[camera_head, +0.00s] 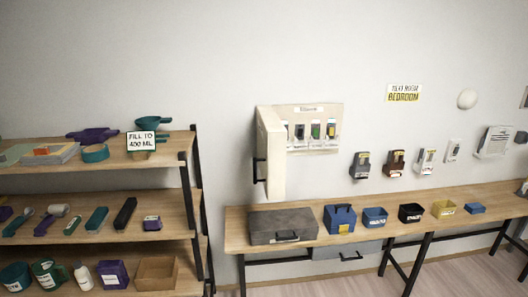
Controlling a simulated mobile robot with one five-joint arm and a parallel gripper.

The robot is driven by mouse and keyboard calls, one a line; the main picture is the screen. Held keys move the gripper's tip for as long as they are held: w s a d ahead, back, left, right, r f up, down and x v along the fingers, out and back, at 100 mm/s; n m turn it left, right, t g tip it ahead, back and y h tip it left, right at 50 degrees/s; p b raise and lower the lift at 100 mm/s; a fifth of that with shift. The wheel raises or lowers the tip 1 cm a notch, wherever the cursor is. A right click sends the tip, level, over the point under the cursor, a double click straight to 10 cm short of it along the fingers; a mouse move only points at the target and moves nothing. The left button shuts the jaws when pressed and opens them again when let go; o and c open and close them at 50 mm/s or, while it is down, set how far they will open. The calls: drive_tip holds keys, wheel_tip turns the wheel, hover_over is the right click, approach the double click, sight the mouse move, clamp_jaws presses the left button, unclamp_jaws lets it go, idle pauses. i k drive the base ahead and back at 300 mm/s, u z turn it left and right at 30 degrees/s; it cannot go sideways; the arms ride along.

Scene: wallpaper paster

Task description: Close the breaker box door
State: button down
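The breaker box (318,109) is a cream box on the wall above the left part of the long table. Its door (271,155) stands open, swung out from the box's left side toward me, with a dark handle (256,170) on its outer left face. My gripper is not in view.
A wooden shelf unit (178,148) with cups, tools and boxes stands at the left. Below the box, a long wooden table (232,221) holds a grey case (283,226), a blue toolbox (340,219) and small bins. Several devices hang on the wall to the right.

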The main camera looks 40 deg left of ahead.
sight(272, 134)
drive_tip(key=u, duration=1.75)
drive_tip(key=i, duration=1.05)
drive_tip(key=z, duration=5.75)
drive_tip(key=i, duration=0.1)
drive_tip(key=z, duration=3.45)
drive_tip(key=k, duration=0.85)
drive_tip(key=z, duration=0.55)
